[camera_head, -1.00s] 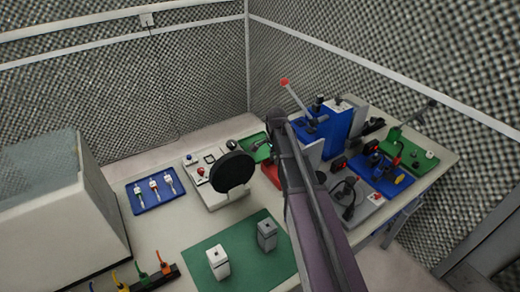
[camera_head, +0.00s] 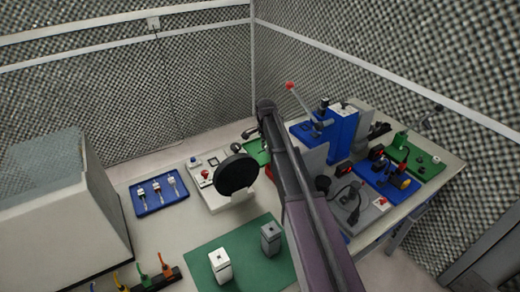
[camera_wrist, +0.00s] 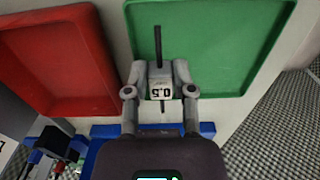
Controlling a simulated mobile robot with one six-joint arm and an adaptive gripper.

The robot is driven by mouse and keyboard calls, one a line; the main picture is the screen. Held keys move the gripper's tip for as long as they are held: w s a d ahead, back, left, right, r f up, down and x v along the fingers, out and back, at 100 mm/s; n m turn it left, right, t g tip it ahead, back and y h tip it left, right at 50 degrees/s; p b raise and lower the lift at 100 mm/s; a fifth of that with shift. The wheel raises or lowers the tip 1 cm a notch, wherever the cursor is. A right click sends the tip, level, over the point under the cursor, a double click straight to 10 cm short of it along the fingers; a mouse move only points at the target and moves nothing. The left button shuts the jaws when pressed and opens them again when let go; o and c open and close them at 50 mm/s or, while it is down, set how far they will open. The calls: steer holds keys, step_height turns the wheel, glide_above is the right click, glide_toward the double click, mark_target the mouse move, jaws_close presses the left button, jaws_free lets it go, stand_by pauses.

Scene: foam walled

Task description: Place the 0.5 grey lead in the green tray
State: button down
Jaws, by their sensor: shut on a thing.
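My gripper (camera_wrist: 160,78) is shut on the 0.5 grey lead (camera_wrist: 161,93), whose white label reads "0.5". A thin dark rod sticks out of the lead away from me. The green tray (camera_wrist: 225,35) lies beneath and beyond it in the wrist view; the lead appears over the tray's near left part, and I cannot tell its height above the floor of the tray. In the head view the green tray (camera_head: 258,152) is partly hidden behind my arm and the black disc, and the held lead is too small to make out.
A red tray (camera_wrist: 60,60) lies just left of the green tray. A blue tray (camera_head: 160,193) with several small items, a black disc (camera_head: 236,174) on a stand, and two small blocks on a green mat (camera_head: 245,270) stand on the table. Blue machinery (camera_head: 338,130) is at right.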

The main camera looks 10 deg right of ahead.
steer(key=shift+w+a+f, duration=0.1)
steer(key=shift+w+a, duration=0.1)
steer(key=shift+w, duration=0.4)
steer(key=shift+w+a+f, duration=0.1)
steer(key=shift+w+a, duration=0.1)
steer(key=shift+w, duration=0.45)
steer(key=shift+w+a, duration=0.2)
steer(key=shift+w, duration=0.4)
steer(key=shift+w+a, duration=0.15)
steer(key=shift+w, duration=0.3)
steer(key=shift+w+a+f+b, duration=0.1)
steer(key=shift+w+f+b, duration=0.15)
steer(key=shift+b, duration=0.1)
steer(key=shift+s+f+b, duration=0.1)
steer(key=shift+f+b, duration=1.45)
steer(key=shift+b, duration=0.05)
steer(key=shift+f, duration=0.15)
steer(key=shift+c, duration=2.3)
jaws_free()
steer(key=shift+r, duration=0.2)
